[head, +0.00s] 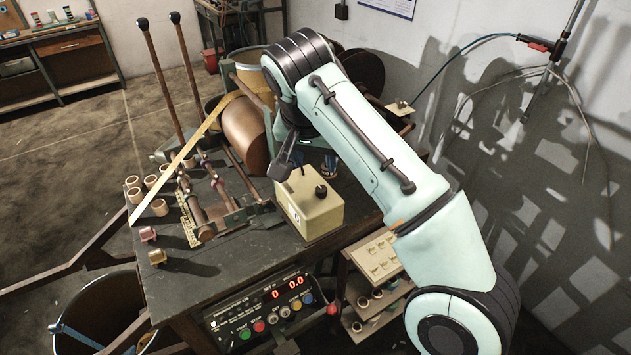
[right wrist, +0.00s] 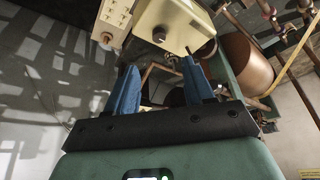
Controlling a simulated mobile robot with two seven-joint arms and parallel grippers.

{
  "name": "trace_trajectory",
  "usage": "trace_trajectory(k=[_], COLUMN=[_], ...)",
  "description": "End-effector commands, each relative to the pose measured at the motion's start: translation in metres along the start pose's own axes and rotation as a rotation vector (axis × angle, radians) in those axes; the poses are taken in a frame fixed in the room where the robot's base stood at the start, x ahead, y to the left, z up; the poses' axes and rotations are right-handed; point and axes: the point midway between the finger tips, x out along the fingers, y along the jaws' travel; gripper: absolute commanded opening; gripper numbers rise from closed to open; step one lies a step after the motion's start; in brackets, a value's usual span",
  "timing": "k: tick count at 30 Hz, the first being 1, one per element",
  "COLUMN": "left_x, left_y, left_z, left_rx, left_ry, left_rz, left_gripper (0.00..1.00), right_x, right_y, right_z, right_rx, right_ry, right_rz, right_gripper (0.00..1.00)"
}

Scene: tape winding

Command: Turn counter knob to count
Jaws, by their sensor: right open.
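The counter is a beige box (head: 310,208) on the dark workbench, with a black knob (head: 321,191) on its top. In the right wrist view the box (right wrist: 180,22) and its knob (right wrist: 159,35) are beyond the fingertips. My right gripper (right wrist: 160,72) has its two blue fingers apart, with nothing gripped between them; the knob appears ahead of the gap, apart from the fingers. In the head view my right arm comes over from the right and largely hides the gripper behind the box. My left gripper does not show.
A control panel (head: 265,315) with red digits and coloured buttons is on the bench's front. A winding machine with a copper-coloured roll (head: 245,135) stands left of the arm. Several small rings (head: 133,195) lie on the workbench (head: 200,275). A small shelf (head: 375,255) is at right.

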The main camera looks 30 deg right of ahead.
Motion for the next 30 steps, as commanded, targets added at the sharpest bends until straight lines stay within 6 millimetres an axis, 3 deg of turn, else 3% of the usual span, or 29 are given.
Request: trace_trajectory(k=[9, 15, 21, 30], left_x=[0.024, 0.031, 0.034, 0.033], left_y=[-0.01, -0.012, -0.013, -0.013], left_z=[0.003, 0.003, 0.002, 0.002], left_rx=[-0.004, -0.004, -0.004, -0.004], left_ry=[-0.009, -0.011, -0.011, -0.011], left_rz=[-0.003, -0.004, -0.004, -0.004], left_gripper=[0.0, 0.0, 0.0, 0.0], right_x=[0.07, 0.103, 0.118, 0.12], right_y=[0.001, 0.0, 0.0, -0.001], right_z=[0.002, 0.001, 0.001, 0.001], right_rx=[-0.002, -0.003, -0.002, -0.003], right_ry=[-0.004, -0.002, -0.002, -0.001], right_rz=[0.004, 0.002, 0.001, 0.0], right_gripper=[0.53, 0.53, 0.53, 0.53])
